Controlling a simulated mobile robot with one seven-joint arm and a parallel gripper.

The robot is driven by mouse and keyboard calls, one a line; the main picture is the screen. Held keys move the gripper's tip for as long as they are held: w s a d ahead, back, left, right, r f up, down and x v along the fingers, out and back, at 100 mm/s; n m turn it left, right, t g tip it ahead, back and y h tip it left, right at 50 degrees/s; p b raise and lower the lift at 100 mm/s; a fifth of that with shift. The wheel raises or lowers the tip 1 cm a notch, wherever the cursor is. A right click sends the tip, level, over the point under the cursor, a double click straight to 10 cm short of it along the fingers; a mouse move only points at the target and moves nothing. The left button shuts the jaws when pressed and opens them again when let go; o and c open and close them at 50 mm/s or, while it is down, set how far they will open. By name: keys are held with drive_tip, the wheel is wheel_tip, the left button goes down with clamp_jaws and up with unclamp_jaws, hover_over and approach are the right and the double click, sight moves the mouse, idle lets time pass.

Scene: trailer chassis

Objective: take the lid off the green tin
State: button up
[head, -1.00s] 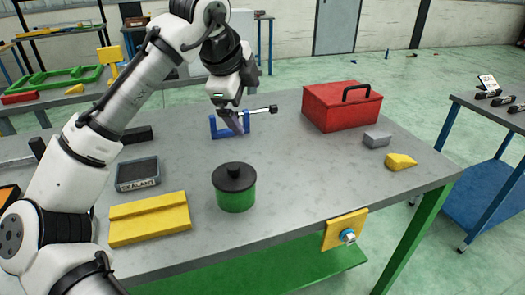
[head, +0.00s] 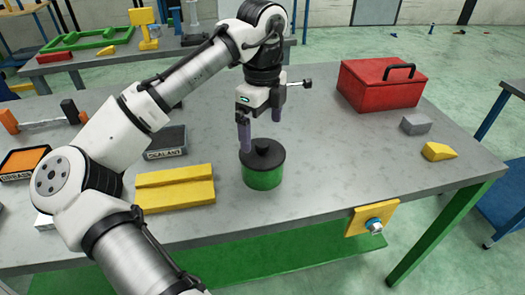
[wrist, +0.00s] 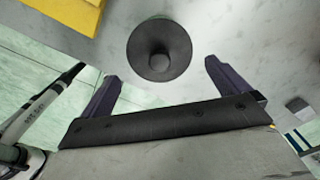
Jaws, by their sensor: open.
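The green tin (head: 263,179) stands upright on the grey workbench, with its black lid (head: 261,157) and round knob on top. In the wrist view the lid (wrist: 159,62) shows from above, beyond the fingertips, with a thin green edge of the tin behind it. My gripper (head: 260,133) is open and empty, pointing down just above and behind the lid. Its two purple fingers are spread wider than the knob; in the wrist view (wrist: 162,68) they lie on either side of the lid, apart from it. I see no contact with the lid.
A yellow block (head: 175,188) lies left of the tin, with a dark sealant box (head: 166,141) behind it. A red toolbox (head: 380,85), a grey block (head: 416,124) and a yellow wedge (head: 438,151) are to the right.

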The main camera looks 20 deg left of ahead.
sight(263, 143)
drive_tip(key=shift+f+p, duration=0.55)
drive_tip(key=shift+f, duration=2.1)
drive_tip(key=c, duration=0.6)
